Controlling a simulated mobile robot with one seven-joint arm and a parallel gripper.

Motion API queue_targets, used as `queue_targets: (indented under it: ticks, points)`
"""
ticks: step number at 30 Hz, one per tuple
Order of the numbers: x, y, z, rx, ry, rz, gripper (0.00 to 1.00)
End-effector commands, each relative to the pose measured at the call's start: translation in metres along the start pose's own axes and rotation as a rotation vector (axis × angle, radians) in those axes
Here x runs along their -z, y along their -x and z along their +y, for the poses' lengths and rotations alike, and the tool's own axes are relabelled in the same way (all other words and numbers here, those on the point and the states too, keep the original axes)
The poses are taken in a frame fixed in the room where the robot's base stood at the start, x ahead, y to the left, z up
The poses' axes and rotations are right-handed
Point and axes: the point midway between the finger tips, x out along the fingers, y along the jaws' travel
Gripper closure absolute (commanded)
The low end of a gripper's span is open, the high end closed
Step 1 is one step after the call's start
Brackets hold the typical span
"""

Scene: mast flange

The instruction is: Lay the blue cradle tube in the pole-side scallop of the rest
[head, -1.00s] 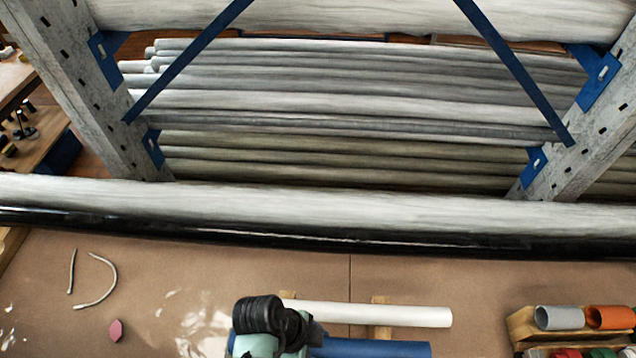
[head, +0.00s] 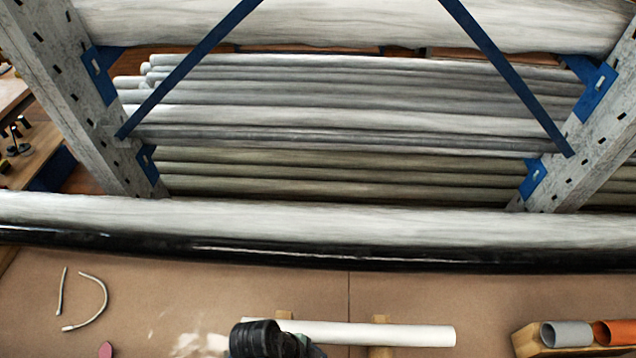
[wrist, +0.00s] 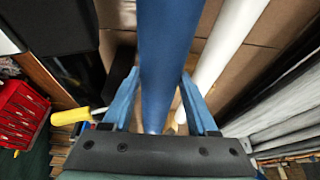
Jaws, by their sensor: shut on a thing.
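The blue cradle tube (wrist: 166,55) shows in the wrist view between the two blue fingers of my gripper (wrist: 160,104), which is shut on it. The tube runs away from the gripper toward the top of the picture. In the head view the tube is out of frame and my fingers are hidden. The wooden rest (head: 381,319) shows as two light blocks on the bench. A white tube (head: 370,333) lies across them, on the side toward the pole (head: 330,222). The near part of the rest is below the head view's edge, so its other scallop is hidden.
The long white and black pole spans the bench behind the rest. A wooden holder (head: 523,341) with grey (head: 567,334) and orange (head: 615,333) tubes stands at the right. Curved wires (head: 88,302) and a pink piece (head: 106,349) lie at the left.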

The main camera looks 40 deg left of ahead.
Motion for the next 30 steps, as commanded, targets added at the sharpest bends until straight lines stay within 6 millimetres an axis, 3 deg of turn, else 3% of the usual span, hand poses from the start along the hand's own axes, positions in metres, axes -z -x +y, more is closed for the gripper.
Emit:
queue_targets:
  ticks: [21,30]
  points:
    - [-0.023,-0.055,-0.001,0.001,-0.001,0.001,1.0]
    - [-0.027,-0.065,-0.001,0.002,-0.001,0.001,1.0]
